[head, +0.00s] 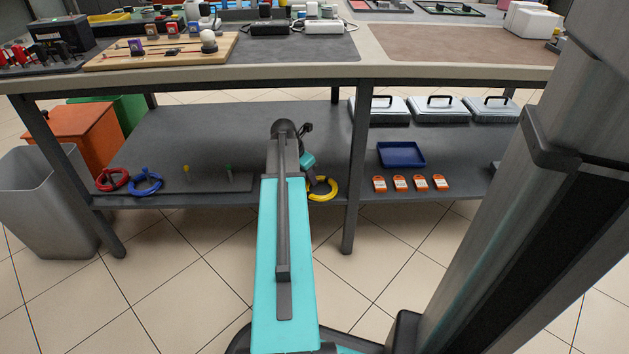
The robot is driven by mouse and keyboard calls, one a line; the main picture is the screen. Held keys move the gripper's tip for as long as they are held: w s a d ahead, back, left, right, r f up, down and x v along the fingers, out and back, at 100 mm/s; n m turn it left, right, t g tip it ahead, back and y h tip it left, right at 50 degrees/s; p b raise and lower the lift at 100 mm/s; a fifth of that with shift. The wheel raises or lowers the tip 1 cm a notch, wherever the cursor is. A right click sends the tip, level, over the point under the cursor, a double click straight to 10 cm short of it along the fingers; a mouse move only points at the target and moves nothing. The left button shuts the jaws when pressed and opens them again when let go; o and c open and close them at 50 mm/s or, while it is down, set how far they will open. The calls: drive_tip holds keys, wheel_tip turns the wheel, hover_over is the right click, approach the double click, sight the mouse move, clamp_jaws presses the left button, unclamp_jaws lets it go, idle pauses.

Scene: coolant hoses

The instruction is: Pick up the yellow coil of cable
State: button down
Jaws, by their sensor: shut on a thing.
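The yellow coil of cable (322,189) is a ring at the front edge of the lower shelf, just right of my teal arm. My gripper (313,176) is small and partly hidden behind my own wrist. It is at the coil's upper left side and shut on it. I cannot tell whether the coil still touches the shelf. A red coil (112,180) and a blue coil (145,182) are at the left end of the shelf.
A table leg (352,185) stands close right of the coil. A blue tray (401,154) and several orange boxes are beyond it. A grey bin (50,200) stands left.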

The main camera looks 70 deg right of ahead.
drive_tip(key=shift+r, duration=0.15)
drive_tip(key=shift+a+r+p, duration=0.1)
drive_tip(key=shift+r+p, duration=1.35)
drive_tip(key=shift+r, duration=0.4)
drive_tip(key=w+a+r+p, duration=0.1)
drive_tip(key=w+a+p, duration=0.4)
drive_tip(key=a, duration=0.9)
drive_tip(key=shift+w+a, duration=0.2)
drive_tip(key=shift+w, duration=0.5)
drive_tip(key=shift+p, duration=0.3)
